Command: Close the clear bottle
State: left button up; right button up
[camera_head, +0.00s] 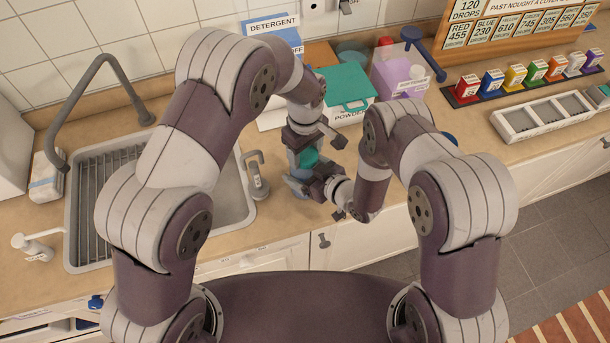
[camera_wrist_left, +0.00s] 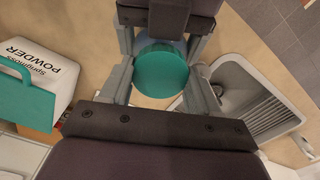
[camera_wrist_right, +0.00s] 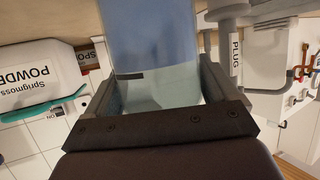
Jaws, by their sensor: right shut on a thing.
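The clear bottle (camera_wrist_right: 155,85) stands between my right gripper's fingers, with blue liquid in its lower part. My right gripper (camera_head: 303,187) is shut on it; it shows best in the right wrist view (camera_wrist_right: 150,95). A round teal cap (camera_wrist_left: 162,74) is over the bottle's top and shows between the grippers in the head view (camera_head: 308,158). My left gripper (camera_head: 306,148) points down over the cap; its fingers (camera_wrist_left: 160,85) are apart on either side of it. I cannot tell whether the cap is seated. The bottle is mostly hidden in the head view.
A white powder box with teal lid (camera_head: 345,88) stands behind the grippers. A detergent box (camera_head: 275,40) and a purple jug (camera_head: 400,75) are also at the back.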

pick_arm(q)
jog(key=m, duration=0.6)
jog(key=shift+m, duration=0.3)
jog(key=o, duration=1.1)
jog(key=shift+o, duration=0.2)
jog(key=shift+r, duration=2.25)
jog(key=shift+c, duration=0.3)
